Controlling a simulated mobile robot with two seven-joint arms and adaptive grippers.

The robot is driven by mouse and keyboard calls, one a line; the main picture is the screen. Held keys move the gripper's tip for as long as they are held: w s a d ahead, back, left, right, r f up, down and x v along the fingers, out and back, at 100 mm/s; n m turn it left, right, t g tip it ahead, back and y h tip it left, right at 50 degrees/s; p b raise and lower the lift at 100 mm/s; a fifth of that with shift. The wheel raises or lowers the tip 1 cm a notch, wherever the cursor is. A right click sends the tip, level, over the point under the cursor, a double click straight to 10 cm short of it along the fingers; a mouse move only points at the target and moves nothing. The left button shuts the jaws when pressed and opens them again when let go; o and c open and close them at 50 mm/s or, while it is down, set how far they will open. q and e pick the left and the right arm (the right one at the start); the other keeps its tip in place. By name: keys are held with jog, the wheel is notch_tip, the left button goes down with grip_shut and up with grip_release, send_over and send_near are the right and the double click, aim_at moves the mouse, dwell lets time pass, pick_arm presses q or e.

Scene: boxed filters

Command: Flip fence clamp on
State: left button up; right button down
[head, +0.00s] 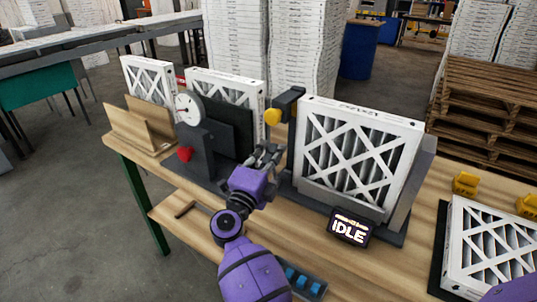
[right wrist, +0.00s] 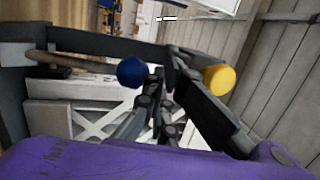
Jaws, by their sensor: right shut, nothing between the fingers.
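A dark post (head: 291,104) with a yellow knob (head: 273,116) stands at the left edge of the upright white-framed filter (head: 358,155). I cannot tell for sure which part is the fence clamp. My right gripper (head: 268,155) is shut and empty, just below and left of the yellow knob and apart from it. In the right wrist view the fingers (right wrist: 160,92) are together between a blue knob (right wrist: 132,72) on the left and the yellow knob (right wrist: 219,79) on the right. Whether they touch the blue knob is unclear. My left gripper is not in view.
A dial gauge (head: 188,109) on a dark stand with a red knob (head: 185,153) is left of my gripper. An IDLE display (head: 350,228) sits at the fixture's front. Another filter (head: 493,247) lies at the right, near yellow blocks (head: 465,183).

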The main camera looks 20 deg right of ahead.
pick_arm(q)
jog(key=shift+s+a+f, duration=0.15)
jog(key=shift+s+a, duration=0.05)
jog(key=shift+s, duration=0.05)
pick_arm(e)
jog(key=shift+d, duration=0.1)
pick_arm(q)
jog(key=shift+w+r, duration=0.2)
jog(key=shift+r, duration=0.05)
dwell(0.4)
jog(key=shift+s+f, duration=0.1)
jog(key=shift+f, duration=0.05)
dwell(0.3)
